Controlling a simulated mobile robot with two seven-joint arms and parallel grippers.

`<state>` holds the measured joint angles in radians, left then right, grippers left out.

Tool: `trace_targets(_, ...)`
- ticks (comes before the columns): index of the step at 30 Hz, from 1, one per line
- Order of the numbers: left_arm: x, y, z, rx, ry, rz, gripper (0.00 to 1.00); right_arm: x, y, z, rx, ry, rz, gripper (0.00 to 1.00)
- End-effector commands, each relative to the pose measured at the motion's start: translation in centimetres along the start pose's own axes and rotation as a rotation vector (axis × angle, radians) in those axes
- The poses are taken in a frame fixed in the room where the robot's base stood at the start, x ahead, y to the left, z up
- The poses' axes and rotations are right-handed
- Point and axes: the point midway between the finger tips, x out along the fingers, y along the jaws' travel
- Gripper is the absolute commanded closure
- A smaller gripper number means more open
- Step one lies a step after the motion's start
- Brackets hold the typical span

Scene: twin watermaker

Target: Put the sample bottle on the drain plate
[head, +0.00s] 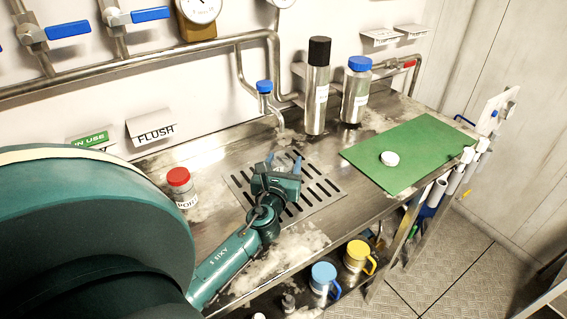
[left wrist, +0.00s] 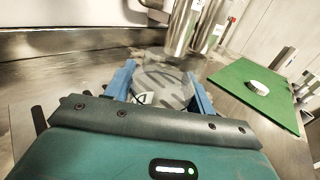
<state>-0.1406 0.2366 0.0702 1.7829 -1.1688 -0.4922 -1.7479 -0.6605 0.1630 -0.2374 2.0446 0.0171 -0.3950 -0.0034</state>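The drain plate (head: 325,188) is a slotted metal plate set in the steel counter. My left gripper (head: 284,163) is over the plate's far left part, with its blue fingers pointing toward the wall. In the left wrist view, a round, greyish, see-through body (left wrist: 163,84) fills the space between the blue fingers; it looks like the sample bottle. The fingers touch its sides. In the head view the gripper mostly hides it. I cannot tell whether its base rests on the plate or is slightly above it. My right gripper is not in view.
A tap with a blue knob (head: 264,88) stands behind the plate. A black-capped steel bottle (head: 317,88) and a blue-capped one (head: 355,92) stand at the back. A white cap (head: 389,158) lies on the green mat (head: 410,145). A red-lidded jar (head: 181,187) is left.

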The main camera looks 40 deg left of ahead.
Motion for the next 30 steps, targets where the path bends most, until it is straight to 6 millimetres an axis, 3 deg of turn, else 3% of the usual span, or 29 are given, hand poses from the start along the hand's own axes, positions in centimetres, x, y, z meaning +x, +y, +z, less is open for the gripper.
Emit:
trace_targets(5, 0.0, 0.0, 0.0, 0.001, 0.0, 0.0, 0.32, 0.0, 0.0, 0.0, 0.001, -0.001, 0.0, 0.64)
trace_targets(14, 0.0, 0.0, 0.6, 0.0, -0.001, 0.0, 0.32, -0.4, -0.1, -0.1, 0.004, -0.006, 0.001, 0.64)
trace_targets(30, -10.1, 0.0, 0.1, 0.0, 0.002, 0.0, 0.32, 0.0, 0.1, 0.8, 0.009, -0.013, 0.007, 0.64)
